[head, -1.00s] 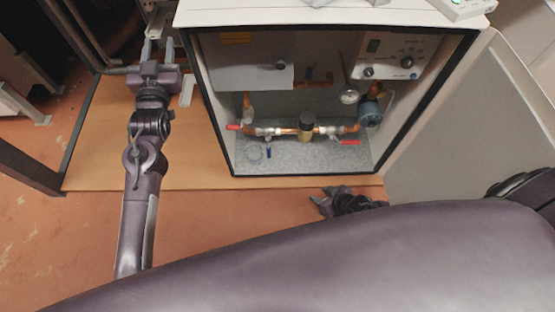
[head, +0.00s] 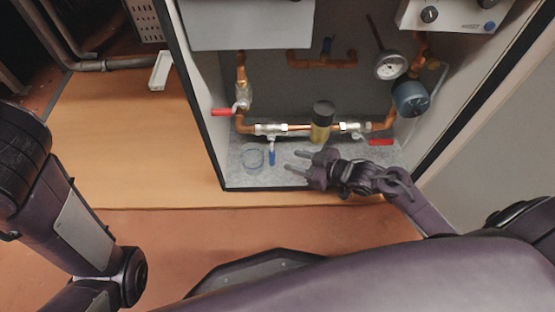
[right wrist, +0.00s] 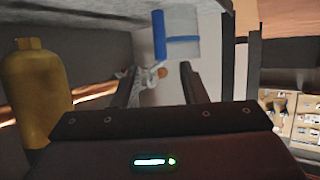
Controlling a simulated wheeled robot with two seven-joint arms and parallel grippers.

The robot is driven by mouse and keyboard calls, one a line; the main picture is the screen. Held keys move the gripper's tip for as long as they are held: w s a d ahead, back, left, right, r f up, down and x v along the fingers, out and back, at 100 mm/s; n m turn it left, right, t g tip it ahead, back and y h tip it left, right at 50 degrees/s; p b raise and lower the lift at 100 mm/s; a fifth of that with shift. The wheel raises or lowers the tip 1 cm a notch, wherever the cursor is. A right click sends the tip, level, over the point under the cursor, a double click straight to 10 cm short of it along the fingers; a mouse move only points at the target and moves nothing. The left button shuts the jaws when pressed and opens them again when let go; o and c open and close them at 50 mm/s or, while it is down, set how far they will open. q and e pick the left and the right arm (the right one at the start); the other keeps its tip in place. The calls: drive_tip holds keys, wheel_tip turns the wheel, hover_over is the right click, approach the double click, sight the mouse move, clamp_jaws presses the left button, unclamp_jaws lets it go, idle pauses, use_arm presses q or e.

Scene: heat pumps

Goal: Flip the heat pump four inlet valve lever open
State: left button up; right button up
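The open heat pump cabinet (head: 212,150) holds copper pipework with several valve levers. A red lever (head: 222,112) points left at the left valve, and another red lever (head: 381,142) lies level at the lower right. A blue lever (head: 271,157) hangs below the lower pipe. I cannot tell which lever is the inlet valve's. My right gripper (head: 296,161) is open and empty at the cabinet's front, pointing left, right of the blue lever. In the right wrist view the open fingers (right wrist: 159,84) show with blue parts (right wrist: 159,35) beyond them. My left gripper is out of view.
A brass cylinder with a black cap (head: 322,115) stands on the lower pipe, close behind my right gripper. A pressure gauge (head: 390,66) and a blue-grey round device (head: 410,98) are at right. A blue-rimmed clear dish (head: 252,157) sits on the cabinet floor.

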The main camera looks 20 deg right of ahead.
sight(272, 152)
drive_tip(key=b+x, duration=0.3)
drive_tip(key=x, duration=0.2)
drive_tip(key=shift+w+a+f+b, duration=0.15)
drive_tip(key=shift+w+f+b, duration=0.05)
drive_tip(key=shift+f+b, duration=0.1)
drive_tip(key=shift+w+a+b, duration=0.3)
drive_tip(key=shift+w+a, duration=0.15)
drive_tip(key=shift+w, duration=0.05)
clamp_jaws()
